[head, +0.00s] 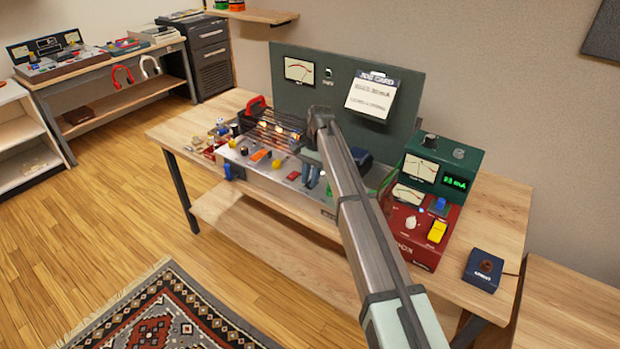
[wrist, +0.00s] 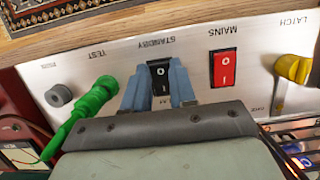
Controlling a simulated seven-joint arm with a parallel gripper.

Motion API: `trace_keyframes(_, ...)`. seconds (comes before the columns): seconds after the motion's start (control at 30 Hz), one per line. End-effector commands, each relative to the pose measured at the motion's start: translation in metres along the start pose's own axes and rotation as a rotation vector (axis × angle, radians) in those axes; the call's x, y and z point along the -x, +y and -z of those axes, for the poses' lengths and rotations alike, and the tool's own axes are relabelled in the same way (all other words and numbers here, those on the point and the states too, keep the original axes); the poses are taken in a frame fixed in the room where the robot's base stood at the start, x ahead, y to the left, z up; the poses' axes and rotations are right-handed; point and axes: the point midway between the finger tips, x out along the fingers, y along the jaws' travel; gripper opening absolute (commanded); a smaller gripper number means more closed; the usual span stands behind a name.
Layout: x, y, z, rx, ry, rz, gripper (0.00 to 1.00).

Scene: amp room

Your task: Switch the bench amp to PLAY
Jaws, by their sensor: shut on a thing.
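The bench amp has a pale front panel (head: 262,177), seen upside down in the wrist view (wrist: 203,88). My gripper (head: 311,178) is at this panel. The amp's glowing tubes (head: 278,127) sit behind the panel.
A green plug (wrist: 92,108) is in TEST, and a yellow LATCH knob (wrist: 294,68) is on the other side. A red box (head: 408,222), a green meter box (head: 447,160) and a blue pedal (head: 482,272) stand right of the amp. A job card (head: 373,95) hangs behind.

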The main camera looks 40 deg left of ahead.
Motion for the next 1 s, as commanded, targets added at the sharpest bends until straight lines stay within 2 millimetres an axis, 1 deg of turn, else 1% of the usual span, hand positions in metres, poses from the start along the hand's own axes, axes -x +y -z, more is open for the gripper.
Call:
trace_keyframes(0.03,0.0,0.0,0.0,0.0,-0.001,0.0,0.0)
trace_keyframes(0.07,0.0,0.0,0.0,0.0,-0.001,0.0,0.26)
trace_keyframes(0.3,0.0,0.0,0.0,0.0,0.0,0.0,0.49)
trace_keyframes(0.33,0.0,0.0,0.0,0.0,0.0,0.0,0.51)
trace_keyframes(0.57,0.001,0.0,0.0,0.0,0.001,0.0,0.51)
trace_keyframes(0.67,0.005,0.0,0.0,0.0,0.001,0.0,0.51)
trace_keyframes(0.77,0.015,-0.001,0.001,0.0,0.001,0.0,0.51)
trace_keyframes(0.87,0.032,-0.001,0.001,0.0,0.003,0.002,0.51)
trace_keyframes(1.0,0.06,-0.001,0.001,0.0,0.002,0.002,0.51)
